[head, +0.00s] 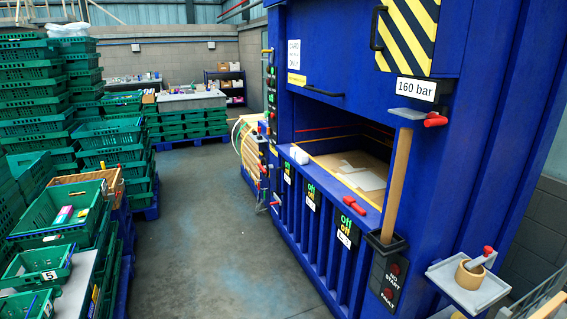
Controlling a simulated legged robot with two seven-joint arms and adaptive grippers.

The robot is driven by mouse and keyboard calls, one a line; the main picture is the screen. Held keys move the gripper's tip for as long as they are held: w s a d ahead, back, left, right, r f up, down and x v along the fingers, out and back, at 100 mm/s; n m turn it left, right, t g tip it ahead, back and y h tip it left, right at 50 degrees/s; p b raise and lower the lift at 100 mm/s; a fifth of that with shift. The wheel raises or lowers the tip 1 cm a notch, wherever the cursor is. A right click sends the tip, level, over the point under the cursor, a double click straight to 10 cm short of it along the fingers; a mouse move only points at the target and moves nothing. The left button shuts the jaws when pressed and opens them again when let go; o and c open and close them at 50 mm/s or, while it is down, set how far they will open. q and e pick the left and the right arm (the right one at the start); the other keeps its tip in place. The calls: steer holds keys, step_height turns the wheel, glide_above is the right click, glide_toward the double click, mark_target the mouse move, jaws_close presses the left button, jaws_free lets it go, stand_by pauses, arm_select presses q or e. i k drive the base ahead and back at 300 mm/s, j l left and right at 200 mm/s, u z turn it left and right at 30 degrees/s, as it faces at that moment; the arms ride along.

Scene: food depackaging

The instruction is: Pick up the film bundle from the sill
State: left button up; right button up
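A blue baler (330,235) with an open chamber stands at the right. A small pale bundle (299,155), which looks like the film bundle, rests at the left end of the chamber's front sill (337,187). It is small in the picture, so its folds cannot be made out. Flat white pieces (362,178) lie further in, on brown card inside the chamber. Neither of my grippers shows in the head view.
A wooden post (397,185) stands in a dark holder at the sill's right end. Red handles (354,205) sit on the front edge. A grey shelf (468,285) juts out at lower right. Green crate stacks (40,110) line the left. The floor (205,220) between is clear.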

mark_target(299, 155)
steer(key=i, duration=1.1)
steer(key=i+l+u, duration=0.1)
steer(key=i, duration=1)
steer(key=i+z, duration=0.35)
steer(key=i, duration=0.15)
steer(key=i+j+z, duration=0.2)
steer(key=i+z, duration=0.15)
steer(key=i, duration=0.1)
